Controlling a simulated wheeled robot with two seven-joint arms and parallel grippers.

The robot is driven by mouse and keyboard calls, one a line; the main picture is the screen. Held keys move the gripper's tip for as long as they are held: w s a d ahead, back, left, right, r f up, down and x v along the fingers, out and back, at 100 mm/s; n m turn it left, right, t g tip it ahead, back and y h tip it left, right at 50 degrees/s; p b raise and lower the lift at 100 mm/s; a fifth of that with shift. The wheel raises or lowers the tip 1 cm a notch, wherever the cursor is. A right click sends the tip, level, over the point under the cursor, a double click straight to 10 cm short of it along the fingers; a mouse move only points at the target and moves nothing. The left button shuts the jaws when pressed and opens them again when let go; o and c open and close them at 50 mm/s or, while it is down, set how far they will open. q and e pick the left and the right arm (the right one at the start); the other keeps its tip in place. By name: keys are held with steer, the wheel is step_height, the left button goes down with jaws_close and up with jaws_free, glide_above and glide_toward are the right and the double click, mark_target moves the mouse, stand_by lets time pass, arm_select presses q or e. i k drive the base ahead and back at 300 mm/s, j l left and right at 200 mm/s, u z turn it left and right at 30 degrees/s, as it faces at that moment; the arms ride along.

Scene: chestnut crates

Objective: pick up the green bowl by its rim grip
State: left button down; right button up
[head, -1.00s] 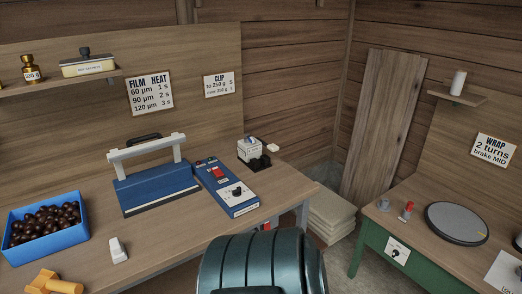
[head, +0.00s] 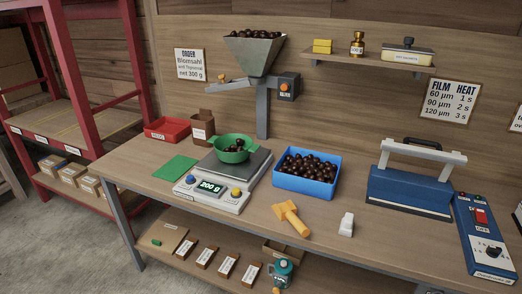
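The green bowl (head: 233,156) sits on the grey plate of a white weighing scale (head: 215,194) near the middle of the bench. The scale's display (head: 209,188) reads 200 g. Neither of my grippers shows in the head view.
A blue bin of chestnuts (head: 307,190) stands right of the scale, with a yellow scoop (head: 291,218) in front. A hopper (head: 255,52) on a post rises behind. A green sheet (head: 175,168), red tray (head: 168,131) and brown bag (head: 203,126) are left. A blue sealer (head: 411,190) is right.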

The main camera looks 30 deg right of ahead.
mark_target(230, 148)
steer(key=z, duration=0.4)
steer(key=i+j+z, duration=0.25)
steer(key=z, duration=0.2)
steer(key=i+j+z, duration=0.4)
steer(key=i+j, duration=0.15)
steer(key=j, duration=0.15)
steer(key=i+j+z, duration=0.1)
steer(key=j, duration=0.25)
steer(key=i+j, duration=0.2)
steer(key=i+j+z, duration=0.1)
steer(key=j, duration=0.35)
steer(key=i+j, duration=0.2)
steer(key=j, duration=0.15)
steer(key=i+j+z, duration=0.1)
steer(key=j, duration=0.25)
